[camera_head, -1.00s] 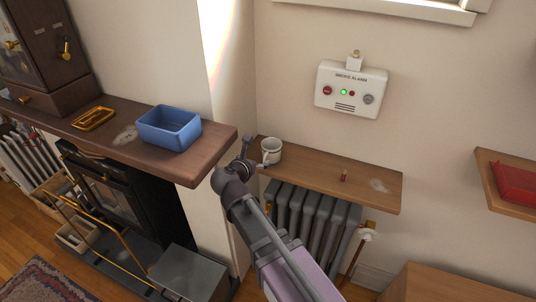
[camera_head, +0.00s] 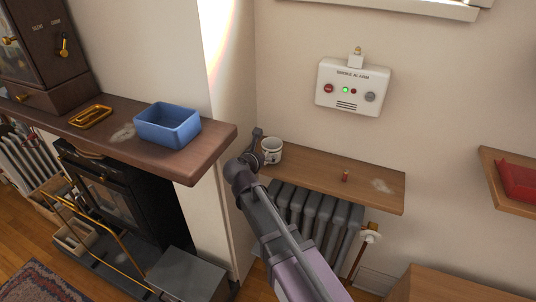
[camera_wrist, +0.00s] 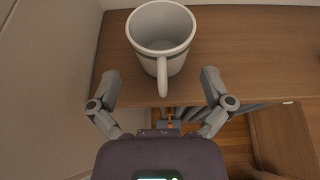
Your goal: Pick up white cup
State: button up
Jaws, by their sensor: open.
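The white cup (camera_head: 271,151) stands upright near the left end of the wooden shelf above the radiator. In the wrist view the cup (camera_wrist: 160,30) is ahead of my gripper, and its handle points toward me. The cup looks empty inside. My gripper (camera_wrist: 160,80) is open, with one finger on each side of the handle's line, and the cup's body lies just beyond the fingertips. In the head view my gripper (camera_head: 262,146) is beside the cup on its left, and its fingers are partly hidden.
The wooden shelf (camera_head: 310,167) also carries a small red object (camera_head: 345,176). The mantel (camera_head: 205,160) with a blue bin (camera_head: 167,125) juts out to the left of my arm. A wall lies close to the left of the cup. The radiator (camera_head: 315,208) is below the shelf.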

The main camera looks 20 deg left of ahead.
aim_at(268, 151)
jog(key=shift+b+x, duration=1.05)
jog(key=shift+x, duration=1.55)
jog(key=shift+s, duration=0.1)
jog(key=shift+c, duration=0.2)
jog(key=c, duration=0.9)
jog(key=shift+d, duration=0.1)
